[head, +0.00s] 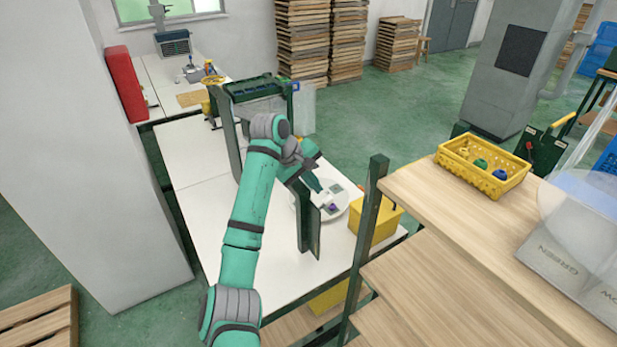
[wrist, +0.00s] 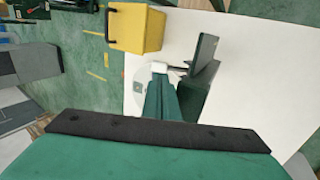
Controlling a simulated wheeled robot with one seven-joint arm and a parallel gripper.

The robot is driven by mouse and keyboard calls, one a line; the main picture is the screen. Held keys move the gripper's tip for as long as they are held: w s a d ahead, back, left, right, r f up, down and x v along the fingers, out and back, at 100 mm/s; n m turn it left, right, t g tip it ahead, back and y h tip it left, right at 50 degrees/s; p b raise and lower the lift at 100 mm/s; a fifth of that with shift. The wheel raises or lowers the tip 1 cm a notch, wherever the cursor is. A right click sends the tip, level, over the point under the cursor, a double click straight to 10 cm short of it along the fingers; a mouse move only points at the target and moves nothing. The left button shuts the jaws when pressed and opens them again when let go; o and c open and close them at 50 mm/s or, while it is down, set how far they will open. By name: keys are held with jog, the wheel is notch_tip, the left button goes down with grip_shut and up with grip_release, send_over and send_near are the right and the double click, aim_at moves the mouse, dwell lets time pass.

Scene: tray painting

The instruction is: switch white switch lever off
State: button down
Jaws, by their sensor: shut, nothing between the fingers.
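My gripper (head: 318,190) reaches down beside the dark green upright of the frame on the white table. Its fingers (wrist: 164,98) are together and empty. A small white piece (wrist: 159,67) shows right at the fingertips in the wrist view; it may be the white switch lever, but it is too small to tell. I cannot tell whether it touches the fingers or which way it is set. A round whitish disc (head: 341,211) lies under the gripper, with a grey square and a small purple item on it. The disc is partly hidden behind the fingers in the wrist view (wrist: 141,75).
The dark green upright (head: 309,225) stands close to my gripper. A yellow box (head: 375,222) stands on the table just right of the disc, with a black handle in the wrist view (wrist: 137,28). A wooden shelf (head: 470,270) holds a yellow basket (head: 484,183). The table's left part is clear.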

aim_at(326, 199)
jog(key=x, duration=0.5)
jog(key=shift+w+d+f, duration=0.15)
jog(key=shift+d+f, duration=0.05)
jog(key=shift+f, duration=0.1)
jog(key=shift+a, duration=0.1)
